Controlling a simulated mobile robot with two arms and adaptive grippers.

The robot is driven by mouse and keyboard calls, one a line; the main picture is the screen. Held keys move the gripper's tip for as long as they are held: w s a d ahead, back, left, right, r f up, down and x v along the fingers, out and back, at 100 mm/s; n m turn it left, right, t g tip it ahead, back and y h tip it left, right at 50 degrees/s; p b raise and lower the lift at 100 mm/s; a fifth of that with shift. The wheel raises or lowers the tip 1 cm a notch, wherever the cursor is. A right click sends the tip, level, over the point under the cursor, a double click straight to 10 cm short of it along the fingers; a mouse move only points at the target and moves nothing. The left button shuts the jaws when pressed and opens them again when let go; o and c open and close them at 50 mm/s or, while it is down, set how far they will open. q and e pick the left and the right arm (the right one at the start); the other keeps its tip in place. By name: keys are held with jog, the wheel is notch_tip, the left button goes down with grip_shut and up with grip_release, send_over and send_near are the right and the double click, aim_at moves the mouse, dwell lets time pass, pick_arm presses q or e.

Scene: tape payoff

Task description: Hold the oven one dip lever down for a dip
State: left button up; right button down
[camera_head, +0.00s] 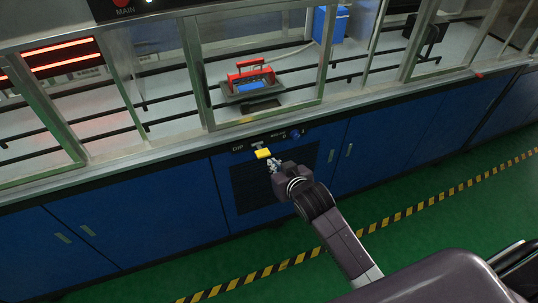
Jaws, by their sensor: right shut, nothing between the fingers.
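A yellow lever (263,153) sticks out from the dark panel marked DIP on the blue cabinet front, near the middle of the camera_head view. My right gripper (273,161) is shut and empty, with its tips just below and to the right of the lever. I cannot tell whether the tips touch it. A red-handled carrier (252,74) with a blue item in it sits behind the glass frame above the panel. My left gripper is not in view.
A blue knob (295,134) sits right of the lever on the panel. A dark vent grille (250,189) lies below. Metal window frames and black rails run above the cabinet edge. A yellow and black floor stripe (408,213) crosses the green floor, which is open at the right.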

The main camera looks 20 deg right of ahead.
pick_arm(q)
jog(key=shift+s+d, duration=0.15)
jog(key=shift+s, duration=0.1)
pick_arm(e)
jog(key=shift+t, duration=0.4)
notch_tip(320, 180, up, 5)
jog(key=shift+w+r, duration=0.1)
jog(key=p, duration=0.1)
send_over(264, 152)
jog(key=s, duration=0.1)
jog(key=f, duration=0.4)
jog(key=shift+a+f, duration=0.25)
jog(key=shift+a, duration=0.05)
jog(key=f, duration=0.1)
jog(key=s+f+p, duration=0.1)
jog(key=shift+f, duration=0.35)
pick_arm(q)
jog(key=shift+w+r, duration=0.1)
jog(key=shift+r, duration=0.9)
pick_arm(e)
jog(key=shift+s+f, duration=0.15)
jog(key=shift+f, duration=0.45)
